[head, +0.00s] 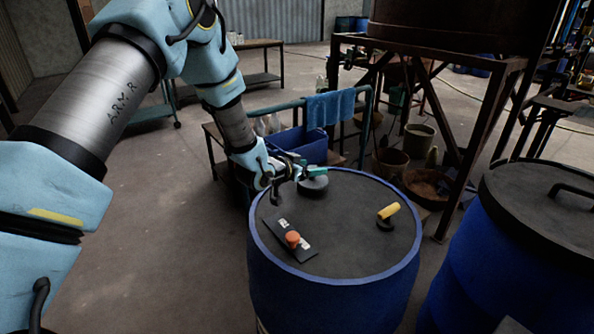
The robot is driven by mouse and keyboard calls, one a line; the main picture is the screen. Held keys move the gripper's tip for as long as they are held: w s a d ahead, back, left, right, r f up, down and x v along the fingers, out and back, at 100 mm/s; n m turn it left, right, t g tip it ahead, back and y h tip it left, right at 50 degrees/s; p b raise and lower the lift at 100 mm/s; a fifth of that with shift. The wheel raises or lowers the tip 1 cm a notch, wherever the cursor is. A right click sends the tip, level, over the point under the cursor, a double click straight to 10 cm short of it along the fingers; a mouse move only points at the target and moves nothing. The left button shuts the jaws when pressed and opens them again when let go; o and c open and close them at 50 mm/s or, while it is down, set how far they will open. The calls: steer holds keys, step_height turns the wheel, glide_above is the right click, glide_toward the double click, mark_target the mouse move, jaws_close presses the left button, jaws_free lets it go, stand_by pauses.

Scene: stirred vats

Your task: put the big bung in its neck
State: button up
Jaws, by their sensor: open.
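A blue drum (335,290) with a dark flat top stands in front of me. A dark round piece (314,187) is at the back of its top; I cannot tell whether it is the big bung or the neck. A yellow-handled piece with a dark base (388,213) is at the right of the top. A black plate with white marking (303,250) lies at the front left, with an orange knob (292,239) on it. My gripper (316,172), with green fingertips, is open just above the dark round piece. Whether it touches is unclear.
A second blue drum with a dark handled lid (540,215) stands close on the right. Behind are a rail with a blue cloth (330,107), a blue bin (297,145) and a rusty vat stand (440,50). The middle of the drum top is clear.

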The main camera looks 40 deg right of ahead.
steer(key=b+v, duration=0.1)
steer(key=v, duration=0.7)
steer(key=shift+b, duration=0.3)
steer(key=w+a+r+n+t+y, duration=0.1)
steer(key=w+a+n+y, duration=0.25)
steer(key=a, duration=0.65)
steer(key=w+a+r+n+t+y, duration=0.1)
steer(key=w+a+n+y, duration=0.2)
steer(key=a, duration=0.8)
steer(key=w+a+r+n+t+y, duration=0.1)
steer(key=w+a+n+y, duration=0.3)
steer(key=a, duration=0.6)
steer(key=s+a+r+n+g+y, duration=0.1)
steer(key=s+a+n+g, duration=0.1)
steer(key=s+a, duration=0.3)
steer(key=s+a+r+n+g+y, duration=0.1)
steer(key=s+a, duration=0.5)
steer(key=a, duration=0.8)
steer(key=shift+s+r+n+g, duration=0.35)
steer(key=shift+n+g, duration=0.1)
steer(key=shift+g, duration=0.15)
steer(key=shift+w+y, duration=0.1)
steer(key=shift+y, duration=0.15)
